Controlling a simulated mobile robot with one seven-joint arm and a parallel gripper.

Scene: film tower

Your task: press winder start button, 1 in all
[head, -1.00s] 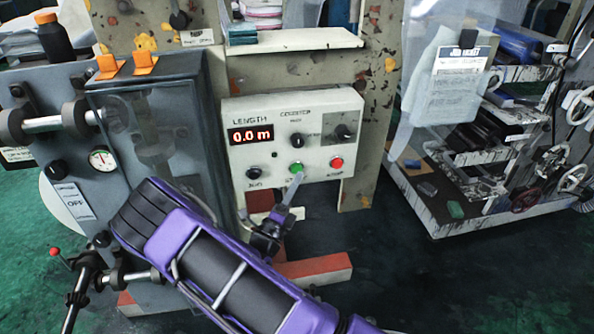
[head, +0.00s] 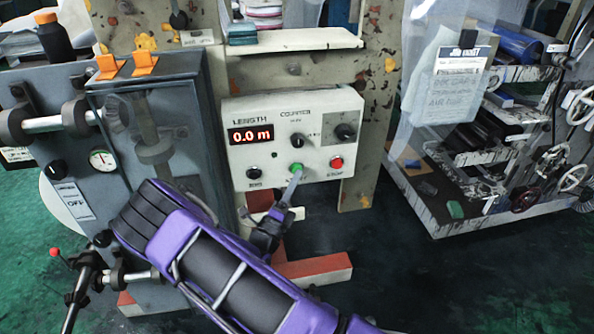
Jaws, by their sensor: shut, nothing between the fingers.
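The winder control box (head: 262,155) is a cream panel with a red display reading 0.0 m under the word LENGTH. The green button (head: 296,168) is low in the middle of the panel, and the red button (head: 337,163) labelled STOP is to its right. The label under the green button is mostly hidden by my gripper. My gripper (head: 297,176) is shut and empty, its tip at the lower edge of the green button. I cannot tell whether the tip touches or presses it.
A grey machine cabinet (head: 160,140) stands close on the left. A cream shelf (head: 290,40) juts out above the panel. A cluttered rack (head: 490,180) is at right, with dark open floor before it.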

